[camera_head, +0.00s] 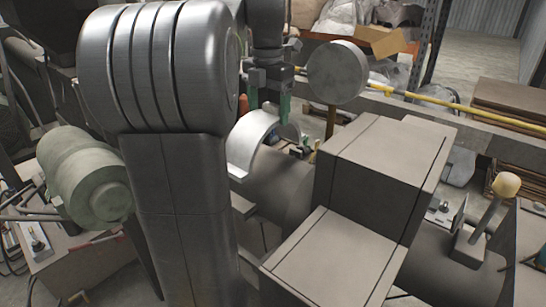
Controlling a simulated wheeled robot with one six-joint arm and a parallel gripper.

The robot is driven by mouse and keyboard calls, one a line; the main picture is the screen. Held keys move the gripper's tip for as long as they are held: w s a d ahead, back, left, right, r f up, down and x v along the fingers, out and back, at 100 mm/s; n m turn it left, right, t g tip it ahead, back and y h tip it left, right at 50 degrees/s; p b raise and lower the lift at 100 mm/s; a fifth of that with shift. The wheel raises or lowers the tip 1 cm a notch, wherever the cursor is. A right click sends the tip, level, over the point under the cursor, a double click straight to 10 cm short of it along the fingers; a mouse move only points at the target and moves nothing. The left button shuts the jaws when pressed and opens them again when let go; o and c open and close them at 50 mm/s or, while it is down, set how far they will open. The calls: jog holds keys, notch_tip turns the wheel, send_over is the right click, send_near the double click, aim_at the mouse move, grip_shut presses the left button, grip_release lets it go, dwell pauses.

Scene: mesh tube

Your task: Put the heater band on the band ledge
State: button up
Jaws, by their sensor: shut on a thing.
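The heater band is a pale, silvery curved half-ring (243,143) near the middle of the view. It arches by a dark horizontal cylinder (285,185); I cannot tell if they touch. My gripper (269,108), with green fingertips, reaches down from above and is shut on the upper part of the band. My large arm link covers the left side of the band's surroundings. I cannot make out which surface is the band ledge.
A grey stepped block (385,150) stands right of the band. A round grey disc (337,72) on a post rises behind. A lever with a tan knob (505,185) is at right. A yellow rail (470,110) crosses behind. A cardboard box (380,42) lies further back.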

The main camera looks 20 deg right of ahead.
aim_at(268, 151)
notch_tip(268, 151, down, 8)
jog(key=shift+f, duration=0.1)
dwell(0.4)
jog(key=o, duration=1.6)
jog(key=shift+f, duration=0.1)
notch_tip(268, 151, up, 12)
jog(key=shift+r+p, duration=0.1)
jog(key=shift+p, duration=0.2)
